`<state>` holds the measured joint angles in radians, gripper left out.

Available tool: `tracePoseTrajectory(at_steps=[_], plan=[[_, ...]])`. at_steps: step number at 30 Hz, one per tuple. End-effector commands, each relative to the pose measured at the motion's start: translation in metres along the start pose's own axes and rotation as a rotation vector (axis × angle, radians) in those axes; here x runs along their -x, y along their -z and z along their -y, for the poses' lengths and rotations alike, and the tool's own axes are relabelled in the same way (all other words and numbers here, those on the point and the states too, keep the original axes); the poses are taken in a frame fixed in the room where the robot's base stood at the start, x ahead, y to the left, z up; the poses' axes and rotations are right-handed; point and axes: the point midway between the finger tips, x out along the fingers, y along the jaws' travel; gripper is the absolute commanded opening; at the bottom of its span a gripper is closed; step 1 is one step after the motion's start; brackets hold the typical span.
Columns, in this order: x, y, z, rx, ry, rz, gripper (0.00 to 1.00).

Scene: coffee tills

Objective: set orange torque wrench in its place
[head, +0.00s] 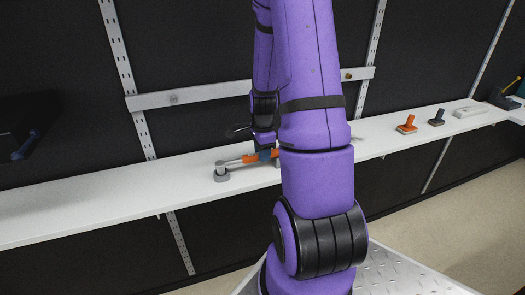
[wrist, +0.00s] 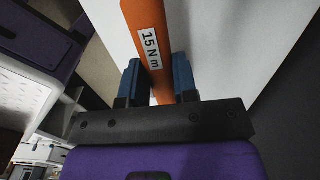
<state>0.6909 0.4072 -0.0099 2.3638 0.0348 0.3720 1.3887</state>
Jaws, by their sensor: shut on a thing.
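The orange torque wrench (head: 249,158) is low over the white shelf, and its left part is silvery. In the wrist view its orange handle (wrist: 148,35) carries a white "15 N m" label and runs between blue fingers. My gripper (wrist: 159,82) is shut on this handle; in the head view its fingers (head: 264,155) show beside my arm. A grey post on a round base (head: 222,175) stands on the shelf at the wrench's left end. I cannot tell whether the wrench rests on it. My arm hides the wrench's right part.
The long white shelf (head: 110,205) runs along a dark wall. To the right stand an orange-topped item (head: 406,125), a dark item (head: 437,118) and a pale block (head: 469,112). A pale rail (head: 205,92) with knobs crosses the wall above. The shelf's left stretch is clear.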

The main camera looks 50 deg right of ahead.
Motion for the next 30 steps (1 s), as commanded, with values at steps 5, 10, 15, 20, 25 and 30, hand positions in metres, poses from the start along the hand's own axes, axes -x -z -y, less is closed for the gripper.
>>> tracePoseTrajectory(at_steps=[5,10,15,20,25,30], plan=[[-0.004,0.000,0.000,0.000,-0.001,0.000,0.00],[-0.005,0.000,0.000,0.000,0.000,0.000,0.34],[-0.005,0.000,0.000,0.000,0.000,0.000,0.57],[-0.005,0.000,0.000,0.000,-0.001,0.000,0.57],[0.001,0.000,0.000,0.000,0.002,-0.001,0.57],[0.023,0.000,0.001,0.001,0.004,-0.001,0.57]])
